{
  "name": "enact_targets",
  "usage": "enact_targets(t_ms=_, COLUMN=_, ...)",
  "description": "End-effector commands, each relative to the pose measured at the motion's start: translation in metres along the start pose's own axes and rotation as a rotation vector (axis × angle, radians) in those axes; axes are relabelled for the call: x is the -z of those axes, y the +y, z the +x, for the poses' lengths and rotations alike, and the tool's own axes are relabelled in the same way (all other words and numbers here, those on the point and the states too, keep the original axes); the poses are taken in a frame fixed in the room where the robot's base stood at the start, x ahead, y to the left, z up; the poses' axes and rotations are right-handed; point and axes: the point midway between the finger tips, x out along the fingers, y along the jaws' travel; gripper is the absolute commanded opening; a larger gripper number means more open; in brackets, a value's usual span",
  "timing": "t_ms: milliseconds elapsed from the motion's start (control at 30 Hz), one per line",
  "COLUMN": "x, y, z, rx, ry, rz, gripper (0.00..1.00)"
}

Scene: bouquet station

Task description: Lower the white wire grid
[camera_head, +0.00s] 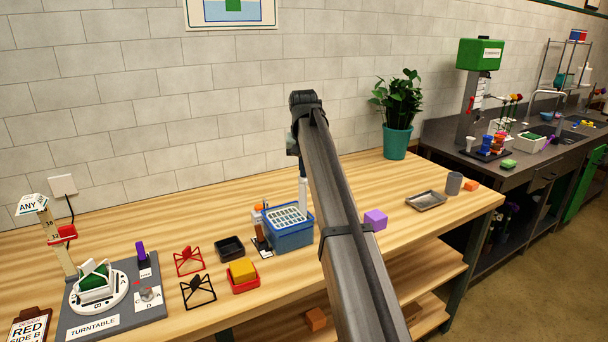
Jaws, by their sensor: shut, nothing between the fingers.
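The white wire grid (287,217) lies across the top of a blue bin (288,241) at the middle of the wooden bench. It appears roughly level with the bin's rim; its exact height inside is too small to tell. My gripper (303,204) hangs down at the grid's far right side, partly hidden by my arm. It is shut and empty. I cannot tell whether it touches the grid.
A black stand (262,242), a red tray (244,284) with a yellow block and a black tray (230,248) stand left of the bin. A purple block (375,219) sits right of my arm.

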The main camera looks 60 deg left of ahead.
Motion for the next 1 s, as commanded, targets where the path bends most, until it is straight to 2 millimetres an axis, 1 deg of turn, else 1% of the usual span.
enact_targets(t_ms=533, x=-0.004, y=0.0, z=0.016, rx=0.0, ry=-0.002, rz=0.0, gripper=0.0)
enact_targets(t_ms=1000, x=-0.004, y=0.0, z=0.018, rx=0.0, ry=-0.001, rz=0.0, gripper=0.0)
